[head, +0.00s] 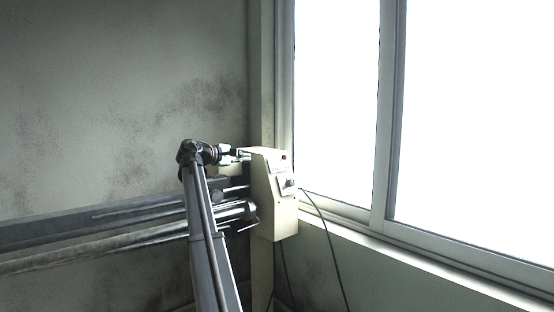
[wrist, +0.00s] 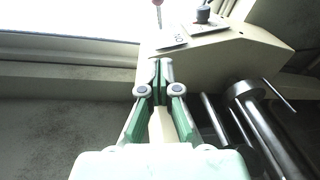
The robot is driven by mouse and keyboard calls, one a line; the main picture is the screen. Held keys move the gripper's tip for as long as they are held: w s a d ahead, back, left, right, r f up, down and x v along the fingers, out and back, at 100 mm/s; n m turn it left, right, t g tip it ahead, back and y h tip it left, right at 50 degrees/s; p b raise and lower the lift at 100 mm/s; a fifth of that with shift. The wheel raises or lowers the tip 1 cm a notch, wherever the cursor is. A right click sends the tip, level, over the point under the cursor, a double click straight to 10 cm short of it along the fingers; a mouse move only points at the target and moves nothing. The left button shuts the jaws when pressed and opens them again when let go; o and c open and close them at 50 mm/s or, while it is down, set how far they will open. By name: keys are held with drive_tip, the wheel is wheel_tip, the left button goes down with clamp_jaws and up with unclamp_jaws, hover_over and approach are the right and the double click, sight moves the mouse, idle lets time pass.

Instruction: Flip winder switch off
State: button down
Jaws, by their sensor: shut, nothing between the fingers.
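A cream control box (head: 275,215) stands by the window in the head view. Its panel carries a small red-tipped part (head: 283,157) and a dark knob (head: 290,183); which of them is the winder switch I cannot tell. In the wrist view the red-tipped part (wrist: 158,4) sits on a thin stem, cut by the top edge, and the dark knob (wrist: 203,14) is to its right. A white label (wrist: 172,40) lies below. My gripper (wrist: 160,64) is shut and empty, its fingertips over the near edge of the box in the picture, below the label. Contact cannot be told.
Metal rails (head: 100,232) and rollers run left from the box, and bars (wrist: 240,120) show at right in the wrist view. The window (head: 470,110) is behind and to the right. A dark cable (head: 328,235) hangs from the box.

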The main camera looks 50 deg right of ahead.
drive_tip(key=shift+d, duration=0.1)
idle(0.3)
drive_tip(key=p, duration=0.4)
approach(283, 158)
drive_tip(key=w+d+f, duration=0.1)
drive_tip(key=w+d, duration=0.3)
drive_tip(key=s+d+p, duration=0.1)
drive_tip(key=s+d, duration=0.2)
drive_tip(key=shift+s+d+f, duration=0.15)
drive_tip(key=shift+s+f, duration=0.05)
